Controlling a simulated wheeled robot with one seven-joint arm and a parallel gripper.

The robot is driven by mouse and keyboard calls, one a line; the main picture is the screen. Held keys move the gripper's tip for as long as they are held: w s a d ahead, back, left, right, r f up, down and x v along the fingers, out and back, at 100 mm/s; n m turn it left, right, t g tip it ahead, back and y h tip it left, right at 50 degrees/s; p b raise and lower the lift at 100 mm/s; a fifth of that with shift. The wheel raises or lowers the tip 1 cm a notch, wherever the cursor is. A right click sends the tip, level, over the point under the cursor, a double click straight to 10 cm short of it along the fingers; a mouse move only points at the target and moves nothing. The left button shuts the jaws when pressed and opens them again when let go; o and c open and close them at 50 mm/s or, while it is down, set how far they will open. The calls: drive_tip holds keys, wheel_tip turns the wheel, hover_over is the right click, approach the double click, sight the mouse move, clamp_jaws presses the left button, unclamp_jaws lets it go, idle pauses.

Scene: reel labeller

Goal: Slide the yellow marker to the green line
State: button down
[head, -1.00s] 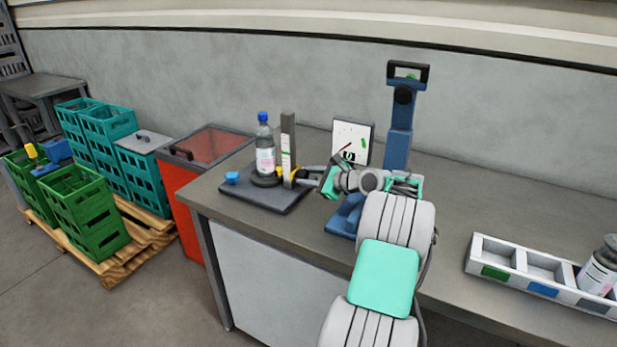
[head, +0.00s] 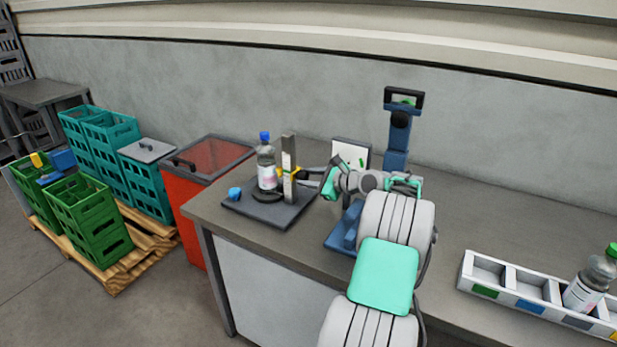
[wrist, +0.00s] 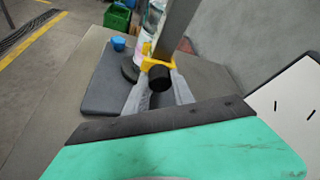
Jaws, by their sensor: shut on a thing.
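The yellow marker (head: 296,171) sits around the upright grey post (head: 288,152) on the dark base plate (head: 250,212), about midway up the post in the head view. In the wrist view the yellow marker (wrist: 157,64) has a black knob (wrist: 160,77) facing me. My gripper (head: 305,173) reaches in from the right. In the wrist view my gripper's fingers (wrist: 160,86) are closed on the knob of the marker. I cannot make out the green line on the post in the current views.
A bottle with a blue cap (head: 266,162) stands just left of the post. A blue block (head: 235,193) lies on the plate. A white panel (head: 350,154) and a blue stand (head: 398,140) are behind my arm. A divided tray (head: 510,283) lies at right.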

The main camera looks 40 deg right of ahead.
drive_tip(key=shift+r, duration=0.7)
drive_tip(key=c, duration=1.1)
unclamp_jaws()
drive_tip(key=shift+o, duration=0.2)
drive_tip(key=a+v, duration=0.1)
drive_tip(key=v, duration=0.6)
drive_tip(key=shift+s+d, duration=0.45)
drive_tip(key=shift+d, duration=0.05)
